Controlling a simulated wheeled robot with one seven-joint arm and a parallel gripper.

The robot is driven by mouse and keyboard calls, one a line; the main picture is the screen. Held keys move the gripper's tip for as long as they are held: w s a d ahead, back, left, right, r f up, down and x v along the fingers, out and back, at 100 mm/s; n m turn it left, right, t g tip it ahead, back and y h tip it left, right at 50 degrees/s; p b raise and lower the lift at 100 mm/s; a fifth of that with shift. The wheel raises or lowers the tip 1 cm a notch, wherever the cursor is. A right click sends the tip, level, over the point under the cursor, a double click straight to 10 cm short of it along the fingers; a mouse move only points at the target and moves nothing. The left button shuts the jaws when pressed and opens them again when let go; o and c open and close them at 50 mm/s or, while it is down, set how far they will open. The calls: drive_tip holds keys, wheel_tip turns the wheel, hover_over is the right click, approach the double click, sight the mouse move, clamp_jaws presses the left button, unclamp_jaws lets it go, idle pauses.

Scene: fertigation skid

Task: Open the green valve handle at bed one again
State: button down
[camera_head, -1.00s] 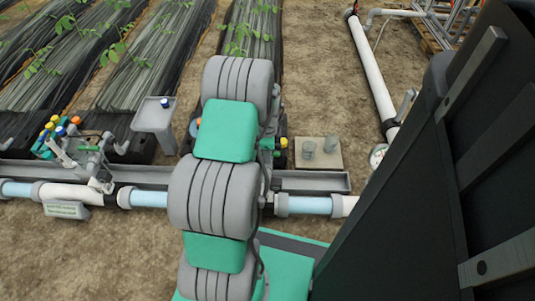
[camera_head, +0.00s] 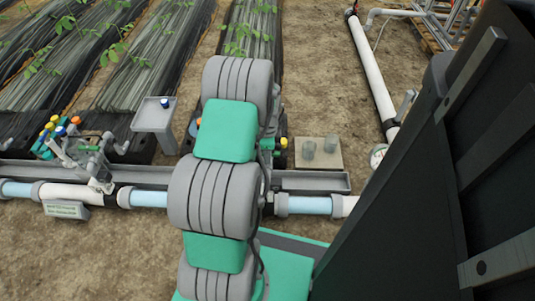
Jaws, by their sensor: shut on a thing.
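My grey and green arm stretches forward through the middle of the view, and its end with the gripper is hidden behind its own links. A valve group with a small green handle (camera_head: 88,148) stands on the pipe at the left, beside several blue, yellow and orange caps. A second group is mostly hidden behind my arm; a yellow cap (camera_head: 283,143) and a green part (camera_head: 267,143) show at its right side. I cannot tell which handle belongs to bed one, and any contact with my gripper is hidden.
A supply pipe (camera_head: 150,198) and a grey channel (camera_head: 310,182) run across. A sign (camera_head: 66,210) stands at the left, its text unreadable. A grey stand (camera_head: 153,118) holds a blue cap. Two cups (camera_head: 308,150) sit on a pale slab (camera_head: 325,163). A dark panel (camera_head: 430,180) fills the right.

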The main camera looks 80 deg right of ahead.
drive_tip(key=n+p, duration=0.1)
drive_tip(key=n, duration=0.2)
drive_tip(key=shift+r, duration=0.15)
drive_tip(key=n+p, duration=0.1)
drive_tip(key=n, duration=0.5)
drive_tip(key=n+p, duration=0.1)
drive_tip(key=n, duration=0.9)
drive_tip(key=c, duration=1.2)
unclamp_jaws()
wheel_tip(320, 180, up, 10)
drive_tip(key=p, duration=0.8)
